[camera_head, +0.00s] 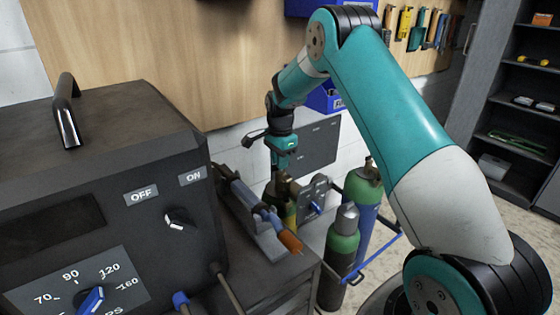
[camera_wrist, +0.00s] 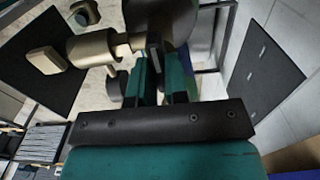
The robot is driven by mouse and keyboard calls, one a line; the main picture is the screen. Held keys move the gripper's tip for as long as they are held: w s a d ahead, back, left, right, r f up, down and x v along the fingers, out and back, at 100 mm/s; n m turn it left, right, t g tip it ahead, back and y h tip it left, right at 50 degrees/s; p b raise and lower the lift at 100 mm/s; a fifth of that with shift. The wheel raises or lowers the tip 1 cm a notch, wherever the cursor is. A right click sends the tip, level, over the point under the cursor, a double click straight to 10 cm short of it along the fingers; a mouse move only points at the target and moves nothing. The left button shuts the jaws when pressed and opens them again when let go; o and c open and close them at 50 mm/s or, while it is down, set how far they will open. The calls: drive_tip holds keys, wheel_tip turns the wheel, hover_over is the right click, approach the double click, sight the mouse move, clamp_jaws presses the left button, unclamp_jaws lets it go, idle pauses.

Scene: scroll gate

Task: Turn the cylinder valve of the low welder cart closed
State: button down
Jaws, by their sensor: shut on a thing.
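My gripper (camera_head: 283,166) points down behind the welder cart, over a cylinder with a brass valve (camera_head: 285,187). In the wrist view my gripper (camera_wrist: 163,75) is shut around a small part at the end of the brass valve (camera_wrist: 95,48). The fingers hide most of that part, so its turned angle cannot be told. The brass body extends to the left of the fingers. A large dark rounded shape (camera_wrist: 165,15) lies just beyond the fingertips.
The dark welder box (camera_head: 110,180) with knobs fills the left. A torch (camera_head: 255,205) with an orange tip lies beside it. A grey-capped green cylinder (camera_head: 343,240) and a green and blue cylinder (camera_head: 362,192) stand right of the valve. A dark panel (camera_head: 313,146) is behind.

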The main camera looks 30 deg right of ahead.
drive_tip(key=shift+w+r, duration=0.1)
idle(0.4)
drive_tip(key=c, duration=1.1)
unclamp_jaws()
wheel_tip(320, 180, up, 17)
drive_tip(key=b, duration=0.2)
drive_tip(key=shift+r+b, duration=0.2)
drive_tip(key=shift+b, duration=0.1)
